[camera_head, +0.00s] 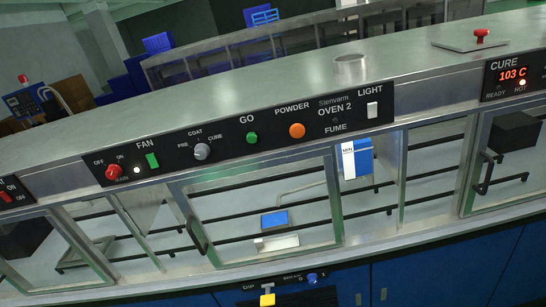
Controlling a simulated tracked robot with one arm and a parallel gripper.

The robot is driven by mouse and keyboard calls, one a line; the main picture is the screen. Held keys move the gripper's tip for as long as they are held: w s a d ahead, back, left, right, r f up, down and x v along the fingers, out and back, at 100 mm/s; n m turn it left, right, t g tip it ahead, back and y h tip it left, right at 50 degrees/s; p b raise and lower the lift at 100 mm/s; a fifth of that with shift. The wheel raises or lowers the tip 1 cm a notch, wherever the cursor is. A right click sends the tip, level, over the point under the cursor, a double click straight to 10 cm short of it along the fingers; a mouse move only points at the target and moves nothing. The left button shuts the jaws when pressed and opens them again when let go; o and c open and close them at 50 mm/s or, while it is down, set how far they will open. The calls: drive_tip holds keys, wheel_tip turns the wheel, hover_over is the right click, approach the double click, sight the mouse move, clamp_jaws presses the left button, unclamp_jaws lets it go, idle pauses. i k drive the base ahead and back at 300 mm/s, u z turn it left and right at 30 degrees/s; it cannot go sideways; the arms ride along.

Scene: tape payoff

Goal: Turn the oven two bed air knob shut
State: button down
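A small dark panel (285,283) below the Oven 2 front has a label that seems to read "BED AIR". A blue knob (312,279) sits beside that label, at the bottom middle of the picture. The knob is small here, and I cannot tell which way it is turned. To its left, below the word "DIP", is a yellow handle (267,299), cut close to the frame's bottom edge. My gripper does not show in this view.
The Oven 2 control panel (225,145) carries a red fan knob (113,172), a grey coat selector (202,151), a green GO button (252,138) and an orange powder button (297,131). Below it is a framed glass door (262,215). Blue cabinet fronts (420,272) flank the lower panel.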

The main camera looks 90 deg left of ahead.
sight(312, 278)
drive_tip(key=k, duration=1.6)
drive_tip(key=u, duration=1.25)
